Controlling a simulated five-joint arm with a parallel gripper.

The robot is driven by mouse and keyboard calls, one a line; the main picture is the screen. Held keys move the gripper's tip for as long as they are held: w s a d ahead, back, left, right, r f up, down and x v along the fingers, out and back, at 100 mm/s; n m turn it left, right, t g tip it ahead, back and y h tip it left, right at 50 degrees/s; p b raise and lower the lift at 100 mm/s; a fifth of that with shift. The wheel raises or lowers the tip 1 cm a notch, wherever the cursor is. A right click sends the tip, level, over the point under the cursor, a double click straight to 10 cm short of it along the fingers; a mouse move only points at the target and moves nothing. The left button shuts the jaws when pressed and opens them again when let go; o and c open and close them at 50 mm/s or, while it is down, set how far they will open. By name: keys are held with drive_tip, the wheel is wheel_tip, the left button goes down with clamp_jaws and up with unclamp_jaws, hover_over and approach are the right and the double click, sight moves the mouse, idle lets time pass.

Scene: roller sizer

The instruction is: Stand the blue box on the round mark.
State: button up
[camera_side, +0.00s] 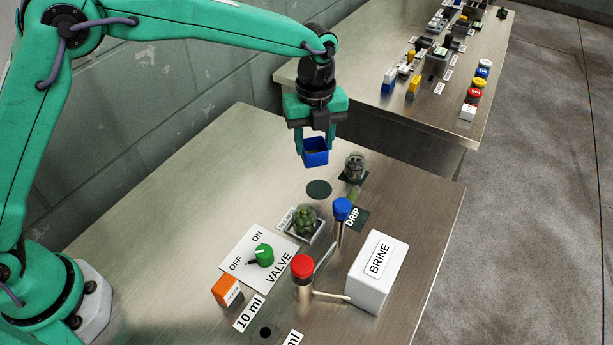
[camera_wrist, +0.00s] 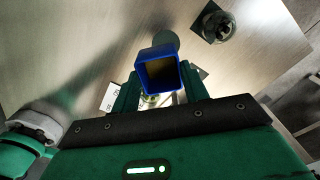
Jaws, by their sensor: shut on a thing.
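The blue box (camera_side: 315,154) is open-topped and upright, held in the air between the fingers of my gripper (camera_side: 316,145). In the wrist view the blue box (camera_wrist: 161,72) shows its dark inside, with my gripper's fingers (camera_wrist: 158,92) on either side of it. The round mark (camera_side: 319,189) is a dark disc on the metal table, a little below the box in the side view. In the wrist view a dark round patch (camera_wrist: 166,39), which looks like the mark, shows partly behind the box. My gripper is shut on the box.
A glass jar (camera_side: 354,167) stands on a dark pad right of the mark. A jar of green pieces (camera_side: 305,219) in a tray, a blue-capped tube (camera_side: 341,211), a red-capped tube (camera_side: 302,272), the valve panel (camera_side: 266,257) and the white BRINE box (camera_side: 377,278) stand nearer. Table left is clear.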

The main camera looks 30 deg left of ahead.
drive_tip(key=shift+w+d+r, duration=0.15)
drive_tip(key=shift+d+r, duration=0.5)
drive_tip(key=shift+d, duration=0.05)
hover_over(319, 189)
drive_tip(key=shift+f, duration=5.05)
drive_tip(key=shift+f, duration=0.1)
drive_tip(key=o, duration=1)
drive_tip(key=shift+o, duration=0.2)
wheel_tip(319, 189, up, 12)
drive_tip(key=shift+r, duration=0.15)
